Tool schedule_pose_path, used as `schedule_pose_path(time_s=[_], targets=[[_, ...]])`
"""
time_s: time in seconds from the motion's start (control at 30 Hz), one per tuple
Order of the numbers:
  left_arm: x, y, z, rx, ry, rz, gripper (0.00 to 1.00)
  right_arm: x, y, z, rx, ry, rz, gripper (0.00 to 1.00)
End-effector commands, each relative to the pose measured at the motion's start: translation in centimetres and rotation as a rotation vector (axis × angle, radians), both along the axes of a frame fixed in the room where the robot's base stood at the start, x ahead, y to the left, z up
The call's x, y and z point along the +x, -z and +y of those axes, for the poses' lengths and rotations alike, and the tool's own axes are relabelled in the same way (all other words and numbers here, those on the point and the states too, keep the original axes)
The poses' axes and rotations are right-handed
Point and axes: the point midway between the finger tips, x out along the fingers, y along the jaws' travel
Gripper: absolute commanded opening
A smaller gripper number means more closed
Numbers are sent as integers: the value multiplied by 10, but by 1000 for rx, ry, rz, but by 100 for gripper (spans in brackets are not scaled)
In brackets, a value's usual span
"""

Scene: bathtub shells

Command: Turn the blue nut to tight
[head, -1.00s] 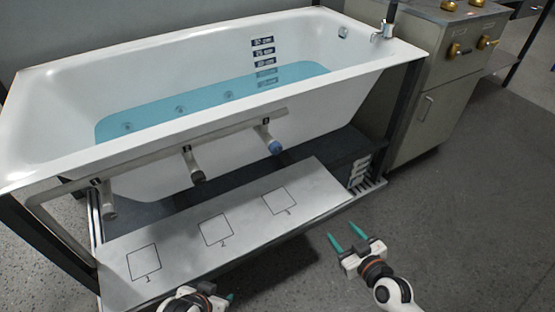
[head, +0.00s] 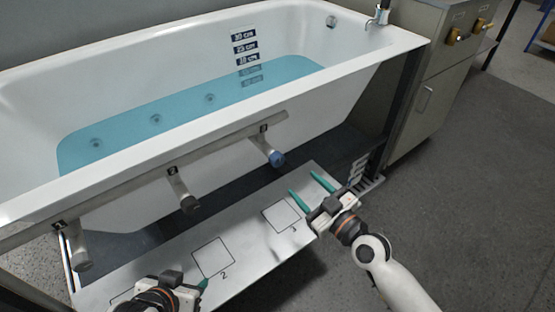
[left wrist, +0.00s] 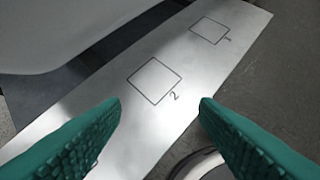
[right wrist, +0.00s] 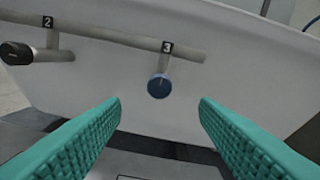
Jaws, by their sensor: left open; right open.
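The blue nut (head: 277,158) caps the end of the pipe stub marked 3 on the grey pipe (head: 225,137) along the tub's side. It also shows in the right wrist view (right wrist: 158,86), between and beyond the fingertips. My right gripper (head: 302,181) is open and empty, below and to the right of the nut in the head view, apart from it. My left gripper (head: 190,287) is open and empty over the front of the metal plate, at the lower left. How tight the nut sits cannot be told.
The white bathtub (head: 330,75) holds blue water. Stub 2 ends in a dark nut (head: 190,204); stub 1 (head: 80,250) stands further left. The metal plate (head: 180,245) with numbered squares lies below. A cabinet (head: 425,100) stands at right; the floor there is clear.

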Motion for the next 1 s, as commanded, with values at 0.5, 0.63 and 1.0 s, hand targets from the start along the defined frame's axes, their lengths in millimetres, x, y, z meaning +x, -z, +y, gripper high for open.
schedule_pose_path(time_s=[0.5, 0.63, 1.0], targets=[[21, -11, -8, -29, 11, -134, 55, 75, 0, 55, 2, 0, 2, 55], [25, -14, -9, -35, 12, -158, 55, 82, 0, 60, 2, 0, 1, 55], [26, -15, -9, -36, 12, -164, 55, 83, 0, 61, 0, -1, 2, 46]])
